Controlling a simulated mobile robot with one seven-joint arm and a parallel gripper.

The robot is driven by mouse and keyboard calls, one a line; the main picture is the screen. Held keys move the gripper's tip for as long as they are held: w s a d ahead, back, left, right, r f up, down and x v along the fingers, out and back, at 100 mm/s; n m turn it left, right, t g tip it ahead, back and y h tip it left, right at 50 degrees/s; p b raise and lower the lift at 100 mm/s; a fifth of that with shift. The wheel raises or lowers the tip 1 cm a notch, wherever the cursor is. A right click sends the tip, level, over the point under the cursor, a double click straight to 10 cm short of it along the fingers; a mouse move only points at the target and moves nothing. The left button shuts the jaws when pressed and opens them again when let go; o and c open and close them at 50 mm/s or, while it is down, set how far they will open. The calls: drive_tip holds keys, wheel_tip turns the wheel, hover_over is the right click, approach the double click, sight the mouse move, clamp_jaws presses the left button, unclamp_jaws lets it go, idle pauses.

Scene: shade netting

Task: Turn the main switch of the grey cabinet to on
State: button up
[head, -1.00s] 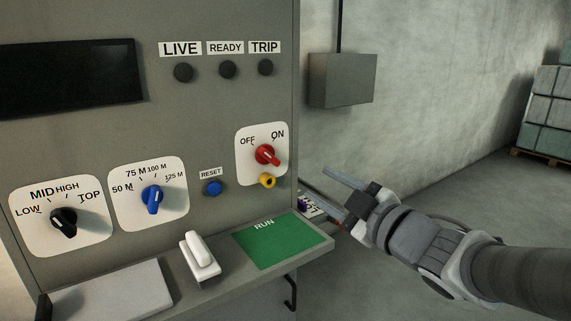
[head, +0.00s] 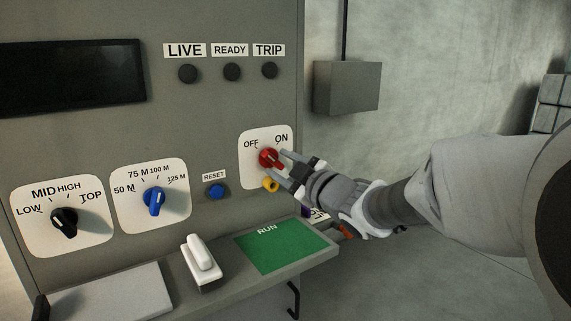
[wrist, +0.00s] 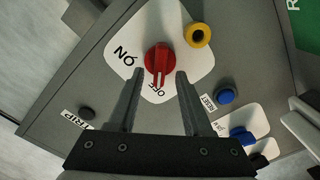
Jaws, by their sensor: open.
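The main switch is a red knob (head: 270,158) on a white plate (head: 246,172) marked OFF and ON, on the grey cabinet (head: 225,120). In the wrist view the red knob (wrist: 158,60) has its white mark toward OFF. My gripper (head: 277,163) is open at the switch, coming from the right. In the wrist view its fingertips (wrist: 160,74) lie on either side of the knob's lower end, with gaps showing. I cannot tell how deep the fingers reach around it.
A yellow ring-shaped part (head: 271,184) sits just below the switch. A blue reset button (head: 216,191), a blue dial (head: 154,201) and a black dial (head: 64,221) are to the left. A shelf with a white handle (head: 201,252) and green RUN panel (head: 285,250) juts out below.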

sight(272, 160)
drive_tip(key=shift+x, duration=1.25)
clamp_jaws()
